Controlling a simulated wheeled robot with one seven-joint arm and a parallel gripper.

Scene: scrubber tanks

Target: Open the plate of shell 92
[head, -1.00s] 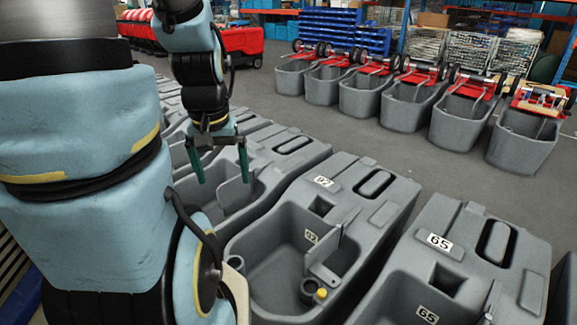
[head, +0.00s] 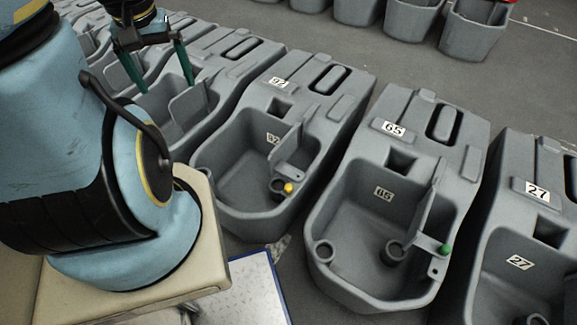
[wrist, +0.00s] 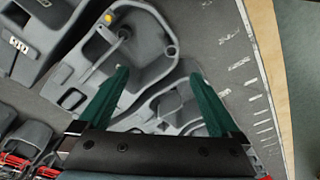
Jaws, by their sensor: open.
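Shell 92 (head: 230,205) is a grey open tank in the middle of the head view, with tags reading 92 on its top and inner wall. Its grey plate (head: 287,150) stands across the right part of the basin. A yellow knob (head: 288,187) sits at the near end of the plate, beside a round cup. My gripper (head: 167,87) is open and empty, above the tank left of shell 92 and apart from that plate. In the wrist view, the open fingers (wrist: 160,73) point toward tanks, one with a yellow knob (wrist: 108,18); I cannot read its number.
Shell 65 (head: 335,225), with a green knob (head: 445,249), stands close on the right of shell 92. Shell 27 (head: 497,255) is further right. More grey tanks line up at left. Grey floor (head: 400,60) lies open behind the row, before several bins (head: 475,35).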

